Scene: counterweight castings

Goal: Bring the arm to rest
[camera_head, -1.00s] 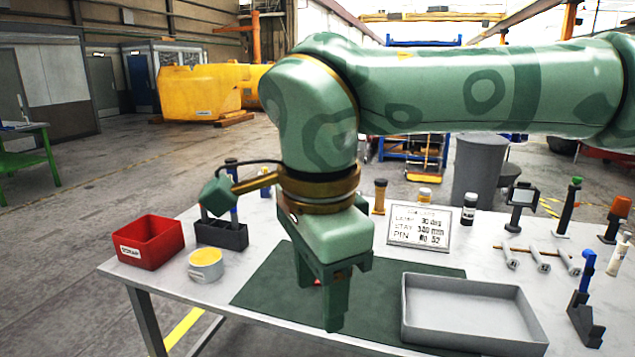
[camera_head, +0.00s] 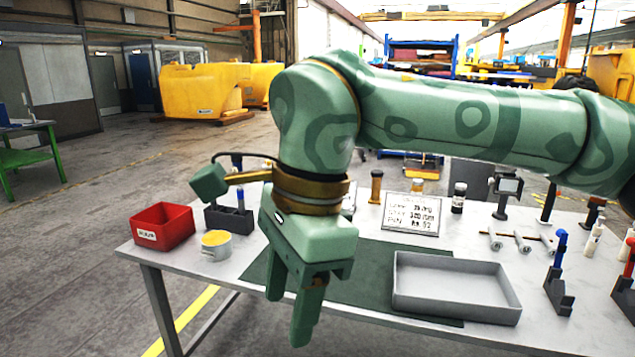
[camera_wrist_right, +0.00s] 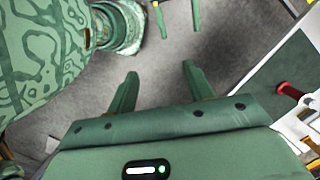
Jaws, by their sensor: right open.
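My right arm reaches in from the right across the head view. Its gripper (camera_head: 287,318) points down in front of the near edge of the workbench (camera_head: 215,270). The jaws are apart with nothing between them. In the right wrist view the two fingers of this gripper (camera_wrist_right: 160,70) stand apart over bare grey floor, and the bench edge is to their right.
A dark green mat (camera_head: 375,285) and a grey tray (camera_head: 455,308) lie on the bench. A red bin (camera_head: 163,232) and a yellow-topped tin (camera_head: 216,248) stand at left. A sign (camera_head: 411,214) stands behind. A red-handled item (camera_wrist_right: 290,90) lies on the mat.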

